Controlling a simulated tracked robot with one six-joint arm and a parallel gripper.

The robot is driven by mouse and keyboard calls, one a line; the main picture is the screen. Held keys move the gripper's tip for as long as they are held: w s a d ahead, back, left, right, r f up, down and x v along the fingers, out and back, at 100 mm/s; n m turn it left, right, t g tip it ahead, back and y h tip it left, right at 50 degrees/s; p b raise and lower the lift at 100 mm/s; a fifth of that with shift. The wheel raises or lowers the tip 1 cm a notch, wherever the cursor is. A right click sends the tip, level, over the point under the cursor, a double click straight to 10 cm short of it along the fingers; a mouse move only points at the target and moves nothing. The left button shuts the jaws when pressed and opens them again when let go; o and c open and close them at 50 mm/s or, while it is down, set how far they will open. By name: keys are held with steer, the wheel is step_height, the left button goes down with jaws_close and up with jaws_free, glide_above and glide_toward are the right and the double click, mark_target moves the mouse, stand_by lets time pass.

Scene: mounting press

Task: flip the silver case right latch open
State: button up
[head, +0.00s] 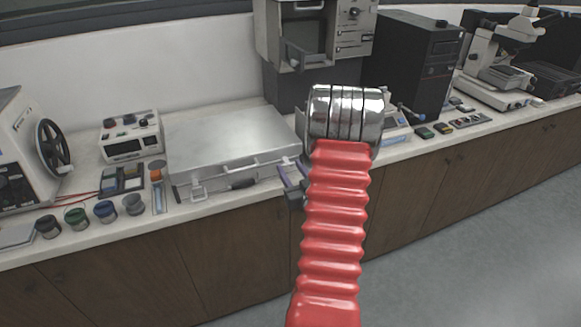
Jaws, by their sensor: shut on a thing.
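The silver case (228,135) lies flat on the counter with its lid down. Its left latch (197,190) shows on the front face, left of a dark handle (243,184). My gripper (291,168) is at the right end of the case's front edge, its fingers partly hidden behind my red arm sleeve. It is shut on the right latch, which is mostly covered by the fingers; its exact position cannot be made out.
A white device (131,137) and several small jars (105,211) stand left of the case. A grey press (318,35) rises behind it. A black cabinet (412,65) and a microscope (497,65) are to the right. Open floor lies in front at right.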

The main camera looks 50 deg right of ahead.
steer(key=shift+s+a+f, duration=0.15)
steer(key=shift+s+f, duration=0.05)
steer(key=shift+f, duration=0.8)
steer(key=shift+s+a+f, duration=0.15)
steer(key=shift+s+f, duration=0.05)
steer(key=shift+f, duration=0.95)
steer(key=shift+c, duration=0.7)
steer(key=shift+w+d+r+t, duration=0.1)
steer(key=shift+r+t, duration=0.05)
steer(key=shift+t, duration=0.15)
steer(key=c, duration=0.4)
steer(key=o, duration=0.5)
steer(key=shift+r, duration=0.1)
steer(key=shift+o, duration=1.1)
steer(key=shift+s+f, duration=0.25)
steer(key=shift+f, duration=0.15)
steer(key=o, duration=0.7)
steer(key=shift+s+a+f, duration=0.25)
steer(key=shift+c, duration=0.2)
steer(key=shift+s+a+f, duration=0.75)
steer(key=shift+s+f, duration=0.55)
steer(key=shift+f, duration=0.55)
steer(key=shift+s+a+f, duration=0.8)
steer(key=shift+s+f, duration=0.45)
steer(key=shift+f, duration=0.55)
steer(key=shift+s+a+f, duration=0.75)
steer(key=shift+s+f, duration=0.55)
steer(key=shift+f, duration=0.55)
